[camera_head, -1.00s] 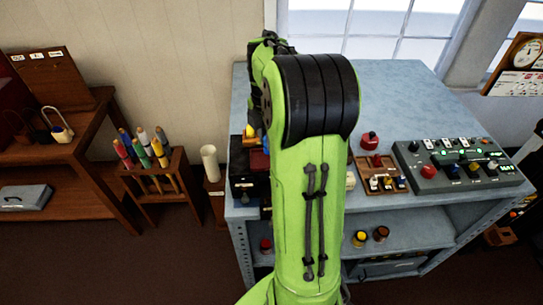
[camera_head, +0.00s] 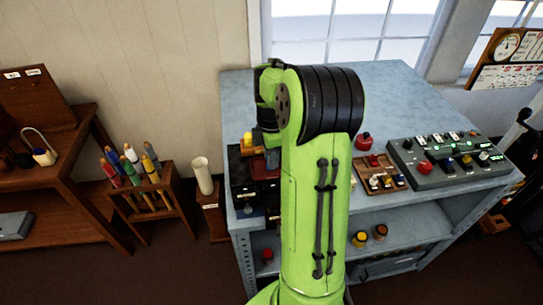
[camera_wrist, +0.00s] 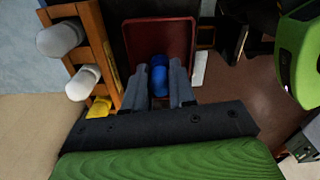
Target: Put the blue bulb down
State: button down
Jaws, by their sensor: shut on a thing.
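In the wrist view, my gripper (camera_wrist: 159,68) is shut on the blue bulb (camera_wrist: 158,79), which sits between the two grey fingers. Beyond the fingertips is a red-walled tray or box (camera_wrist: 160,35), and the bulb overlaps it in this view. I cannot tell whether the bulb touches it. In the head view, my arm hides the gripper and the bulb.
In the wrist view, a wooden rack (camera_wrist: 105,50) with white bulbs (camera_wrist: 82,84) stands close left of the fingers. In the head view, the blue-grey bench (camera_head: 390,95) holds a control panel (camera_head: 450,158) and a small wooden tray (camera_head: 380,174) on the right. Its back is clear.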

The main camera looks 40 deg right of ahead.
jog(key=c, duration=1.4)
grip_release()
jog(key=shift+f, duration=0.15)
jog(key=o, duration=0.5)
jog(key=shift+c, duration=0.2)
